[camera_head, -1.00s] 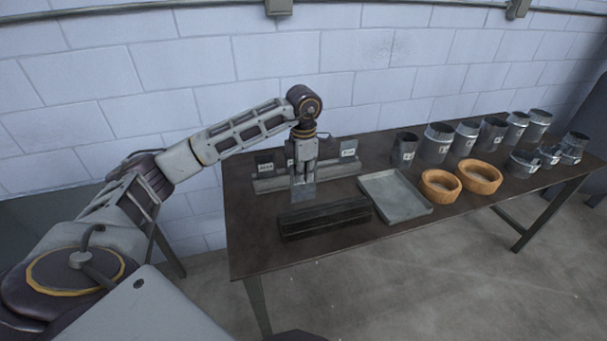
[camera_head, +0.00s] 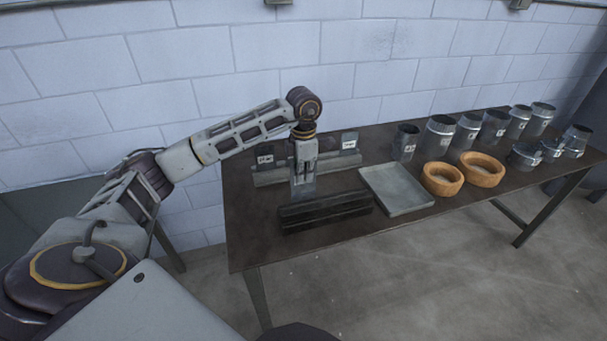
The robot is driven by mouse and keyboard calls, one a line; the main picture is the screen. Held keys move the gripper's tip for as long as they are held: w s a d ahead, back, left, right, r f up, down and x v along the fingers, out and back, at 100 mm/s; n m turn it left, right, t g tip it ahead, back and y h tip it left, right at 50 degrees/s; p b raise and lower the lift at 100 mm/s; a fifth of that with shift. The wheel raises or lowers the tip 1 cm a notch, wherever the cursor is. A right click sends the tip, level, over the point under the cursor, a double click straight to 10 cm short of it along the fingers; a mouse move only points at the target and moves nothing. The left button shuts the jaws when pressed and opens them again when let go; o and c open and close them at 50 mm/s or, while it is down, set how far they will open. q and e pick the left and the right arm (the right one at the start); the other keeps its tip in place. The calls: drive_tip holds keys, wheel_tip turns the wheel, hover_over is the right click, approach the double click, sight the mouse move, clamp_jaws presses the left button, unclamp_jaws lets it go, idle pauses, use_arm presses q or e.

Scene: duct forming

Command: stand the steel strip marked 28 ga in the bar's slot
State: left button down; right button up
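My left gripper (camera_head: 303,178) points down over the table in front of the rack (camera_head: 335,164). It appears shut on a pale grey steel strip (camera_head: 302,190), whose lower part shows below the fingers. The strip hangs just behind the dark bar (camera_head: 325,212), apart from its slot as far as I can tell. Any marking on this strip is hidden or too small to read. Two other labelled strips stand in the rack, one at left (camera_head: 265,157) and one at right (camera_head: 349,142); their labels are too small to read. My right gripper is not in view.
A shallow grey tray (camera_head: 397,190) lies right of the bar. Two orange-brown bowls (camera_head: 442,179) stand beyond it, with several metal duct pieces (camera_head: 437,138) behind and to the right. The table's front left area is clear. A block wall rises behind the table.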

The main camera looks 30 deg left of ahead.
sight(304, 194)
use_arm(q)
drive_tip(key=shift+f+b, duration=0.4)
drive_tip(key=shift+f, duration=0.3)
drive_tip(key=shift+f+b, duration=0.5)
drive_tip(key=shift+f, duration=0.25)
drive_tip(key=shift+f+b, duration=0.55)
drive_tip(key=shift+f, duration=0.25)
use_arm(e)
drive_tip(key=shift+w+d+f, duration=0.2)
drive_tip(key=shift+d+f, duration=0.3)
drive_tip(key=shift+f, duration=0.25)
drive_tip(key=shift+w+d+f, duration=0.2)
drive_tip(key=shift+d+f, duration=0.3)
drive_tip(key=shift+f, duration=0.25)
use_arm(q)
drive_tip(key=shift+f, duration=0.15)
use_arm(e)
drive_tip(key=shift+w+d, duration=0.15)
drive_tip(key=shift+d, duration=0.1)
use_arm(q)
drive_tip(key=c, duration=1.6)
unclamp_jaws()
drive_tip(key=shift+o, duration=0.2)
drive_tip(key=shift+r, duration=6.05)
